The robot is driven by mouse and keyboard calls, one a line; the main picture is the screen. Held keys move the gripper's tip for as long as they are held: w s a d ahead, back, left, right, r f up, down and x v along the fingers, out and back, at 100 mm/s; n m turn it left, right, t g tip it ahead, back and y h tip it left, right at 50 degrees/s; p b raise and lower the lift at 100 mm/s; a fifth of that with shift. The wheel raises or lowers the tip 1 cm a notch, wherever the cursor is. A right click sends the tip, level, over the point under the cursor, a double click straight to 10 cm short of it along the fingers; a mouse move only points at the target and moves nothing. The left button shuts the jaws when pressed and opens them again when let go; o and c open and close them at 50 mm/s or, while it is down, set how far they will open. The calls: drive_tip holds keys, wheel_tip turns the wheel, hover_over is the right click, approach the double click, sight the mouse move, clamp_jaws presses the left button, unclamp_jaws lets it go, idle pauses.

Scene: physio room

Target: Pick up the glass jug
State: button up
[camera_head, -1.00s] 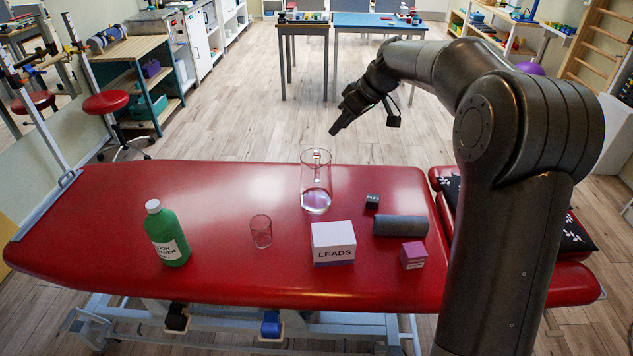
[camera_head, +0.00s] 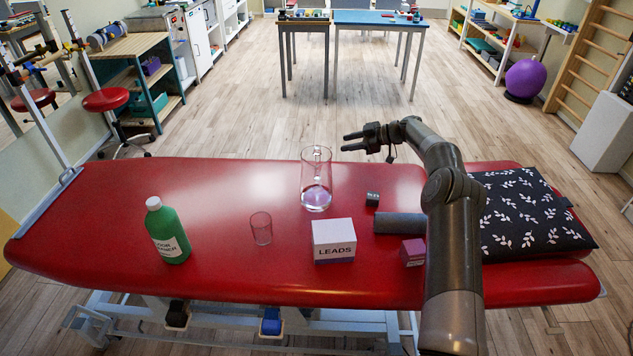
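The glass jug (camera_head: 316,182) is a tall clear vessel standing upright near the far edge of the red treatment table (camera_head: 215,265). My gripper (camera_head: 346,142) is just right of the jug's upper part in the picture, with its fingers pointing left toward it. The two fingers show a gap between them and hold nothing. The gripper looks apart from the jug. My arm comes up from the front right and hides part of the table.
A green bottle (camera_head: 168,233), a small glass (camera_head: 261,229) and a white LEADS box (camera_head: 334,241) stand nearer the front. A small dark box (camera_head: 372,199), a grey roll (camera_head: 398,223), a magenta box (camera_head: 413,252) and a patterned pillow (camera_head: 525,222) lie to the right.

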sight(323, 151)
drive_tip(key=x, duration=0.7)
drive_tip(key=f+x, duration=0.1)
drive_tip(key=x, duration=0.3)
drive_tip(key=shift+d, duration=0.3)
drive_tip(key=shift+c, duration=0.4)
clamp_jaws()
idle(0.6)
drive_tip(key=shift+r, duration=0.1)
